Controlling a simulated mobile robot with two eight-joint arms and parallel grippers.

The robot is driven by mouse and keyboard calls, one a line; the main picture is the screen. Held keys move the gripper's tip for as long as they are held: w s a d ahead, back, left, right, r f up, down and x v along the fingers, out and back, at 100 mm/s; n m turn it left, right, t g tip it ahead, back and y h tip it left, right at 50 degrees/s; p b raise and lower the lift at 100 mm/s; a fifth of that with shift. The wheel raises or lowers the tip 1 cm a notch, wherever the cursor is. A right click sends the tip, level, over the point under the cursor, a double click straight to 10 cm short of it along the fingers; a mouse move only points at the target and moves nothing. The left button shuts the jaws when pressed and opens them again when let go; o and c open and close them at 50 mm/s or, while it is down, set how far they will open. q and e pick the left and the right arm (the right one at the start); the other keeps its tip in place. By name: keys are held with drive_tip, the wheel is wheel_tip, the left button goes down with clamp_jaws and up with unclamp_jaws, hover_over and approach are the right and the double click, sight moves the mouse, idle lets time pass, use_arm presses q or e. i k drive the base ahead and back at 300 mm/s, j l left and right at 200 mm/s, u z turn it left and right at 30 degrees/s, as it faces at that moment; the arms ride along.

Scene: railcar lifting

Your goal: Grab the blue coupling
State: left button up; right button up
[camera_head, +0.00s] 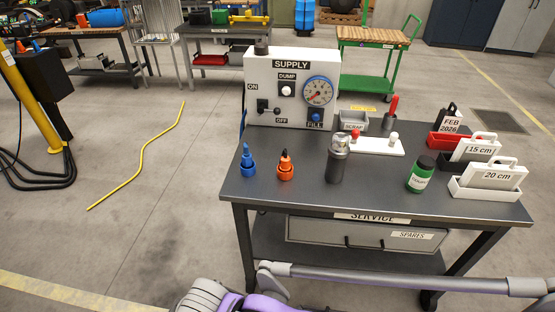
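The blue coupling (247,163) stands upright on the left part of the dark grey service table (310,199), near its left edge. It has a wide blue base and a narrower top. An orange coupling (286,167) with a dark tip stands a little to its right, apart from it. Neither of my grippers is in view. Nothing is touching the blue coupling.
The white supply box (262,85) with a gauge stands behind the couplings. A dark cylinder with a metal top (336,162) and a green bottle (420,175) stand to the right. Labelled holders (487,180) line the right side. The table's front-left area is clear.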

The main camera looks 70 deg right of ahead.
sight(246, 158)
drive_tip(key=k+z, duration=0.1)
drive_tip(key=z, duration=2)
drive_tip(key=i+j+u, duration=0.55)
drive_tip(key=i, duration=0.25)
